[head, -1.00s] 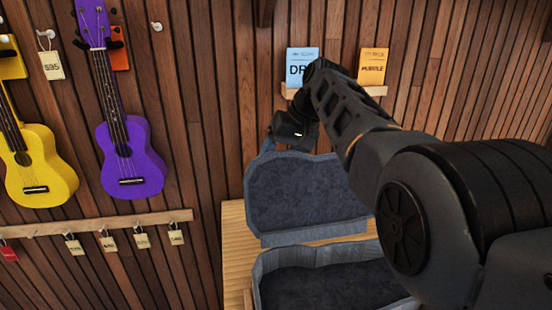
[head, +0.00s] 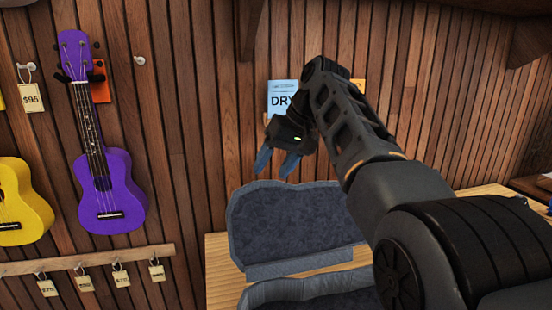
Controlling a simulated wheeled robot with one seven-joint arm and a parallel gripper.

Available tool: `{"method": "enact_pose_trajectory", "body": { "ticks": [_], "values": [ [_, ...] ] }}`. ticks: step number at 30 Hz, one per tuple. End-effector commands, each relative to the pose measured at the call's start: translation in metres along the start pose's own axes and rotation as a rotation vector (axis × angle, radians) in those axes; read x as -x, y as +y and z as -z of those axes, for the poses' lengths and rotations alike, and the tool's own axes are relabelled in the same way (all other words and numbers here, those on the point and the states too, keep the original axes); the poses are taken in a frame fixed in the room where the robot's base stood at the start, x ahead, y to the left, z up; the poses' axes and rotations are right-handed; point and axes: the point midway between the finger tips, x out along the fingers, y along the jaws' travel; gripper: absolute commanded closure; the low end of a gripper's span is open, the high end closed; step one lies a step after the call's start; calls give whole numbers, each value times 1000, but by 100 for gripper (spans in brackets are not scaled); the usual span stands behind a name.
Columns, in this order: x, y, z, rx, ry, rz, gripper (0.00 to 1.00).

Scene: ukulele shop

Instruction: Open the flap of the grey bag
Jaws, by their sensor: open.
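The grey bag (head: 312,291) lies on a wooden table, its lower part cut off by the bottom edge of the head view. Its flap (head: 290,222) stands up at the back, showing its dark grey lining, and leans toward the wall. My gripper (head: 273,167) is in the air just above the upper left edge of the flap. Its two blue fingers are apart with nothing between them, and they look clear of the flap. My arm hides the right end of the flap and part of the bag.
A purple ukulele (head: 110,195) and a yellow ukulele (head: 24,203) hang on the slatted wall at left, above a rail (head: 100,259) with price tags. A blue card (head: 283,95) stands behind my gripper. Bare table top (head: 222,275) shows left of the bag.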

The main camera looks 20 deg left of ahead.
Motion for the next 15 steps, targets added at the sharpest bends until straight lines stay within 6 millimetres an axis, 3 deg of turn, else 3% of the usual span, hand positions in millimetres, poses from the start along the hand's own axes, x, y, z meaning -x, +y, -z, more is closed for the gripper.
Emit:
{"method": "enact_pose_trajectory", "body": {
  "ticks": [15],
  "values": [
    [32,0,17,0,1,0,43]
  ]
}}
